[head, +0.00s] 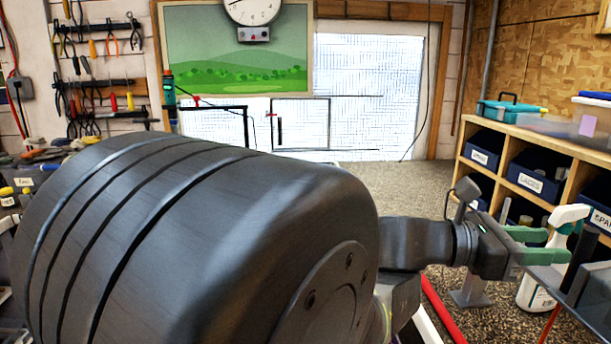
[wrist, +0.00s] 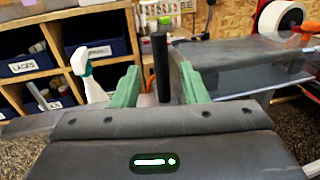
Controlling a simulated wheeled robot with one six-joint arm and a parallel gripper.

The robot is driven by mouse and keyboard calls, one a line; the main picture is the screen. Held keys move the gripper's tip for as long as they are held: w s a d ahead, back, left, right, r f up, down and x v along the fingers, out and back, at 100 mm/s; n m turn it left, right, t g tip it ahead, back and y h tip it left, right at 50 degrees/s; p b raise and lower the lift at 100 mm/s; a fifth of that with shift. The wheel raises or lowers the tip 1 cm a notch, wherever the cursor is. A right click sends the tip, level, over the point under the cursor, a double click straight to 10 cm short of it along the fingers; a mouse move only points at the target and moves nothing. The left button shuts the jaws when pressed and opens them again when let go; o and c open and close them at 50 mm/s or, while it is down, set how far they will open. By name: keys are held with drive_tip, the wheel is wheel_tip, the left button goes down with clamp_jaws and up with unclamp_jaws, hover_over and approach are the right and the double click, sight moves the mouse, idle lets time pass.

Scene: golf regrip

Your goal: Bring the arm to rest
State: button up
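My gripper (head: 538,246) is at the right of the head view, at the end of my arm, pointing right. Its two green fingers stand apart, and it is open. In the wrist view the gripper (wrist: 158,85) shows a wide gap between its fingers. A dark upright rod (wrist: 161,65) shows in that gap, clear of both fingers; I cannot tell how far beyond them it stands. No object is held. My large dark arm link covers much of the head view and hides what lies behind it.
A white spray bottle (head: 536,285) stands close by the fingers. A wooden shelf (head: 553,134) with dark blue bins is at the right. A grey bench (wrist: 245,85) lies right of the fingers in the wrist view. Tools hang on the left wall. Carpet toward the back is clear.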

sight(579, 245)
drive_tip(key=shift+s+d, duration=0.2)
drive_tip(key=shift+d, duration=1.45)
drive_tip(key=shift+s+d, duration=0.15)
drive_tip(key=shift+d, duration=1.5)
